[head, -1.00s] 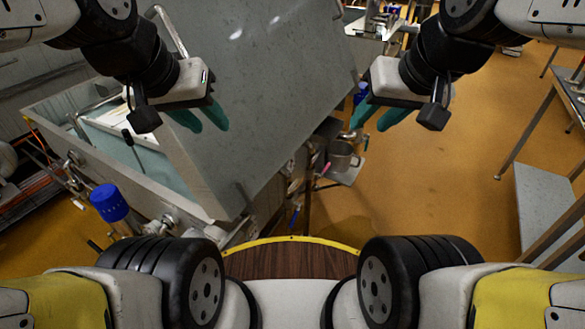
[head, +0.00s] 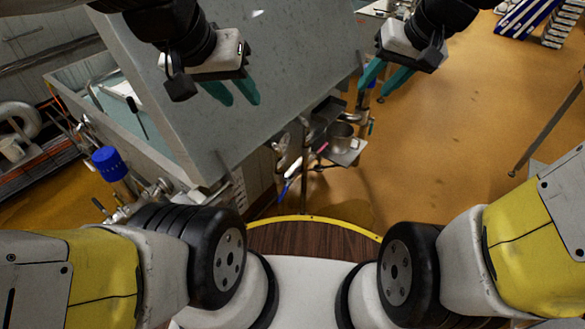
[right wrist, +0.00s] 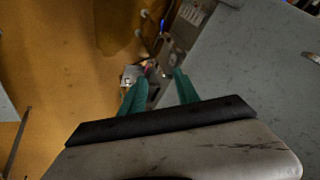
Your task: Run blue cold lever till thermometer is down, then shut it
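A blue lever (head: 285,189) hangs low on the pipework at the vat's near right corner, small in the head view. A pink-red handle (head: 322,148) is above it and to the right. I cannot make out a thermometer or its reading. My left gripper (head: 240,99) is open and empty over the vat's grey top. My right gripper (head: 376,88) is open and empty, right of the vat's edge and apart from the levers. In the right wrist view, its teal fingers (right wrist: 160,82) stand apart, with blurred fittings beyond them.
The big grey vat (head: 290,55) fills the upper middle. A metal cup (head: 341,136) stands on a small shelf beside its fittings. The orange floor (head: 450,130) at right is largely clear.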

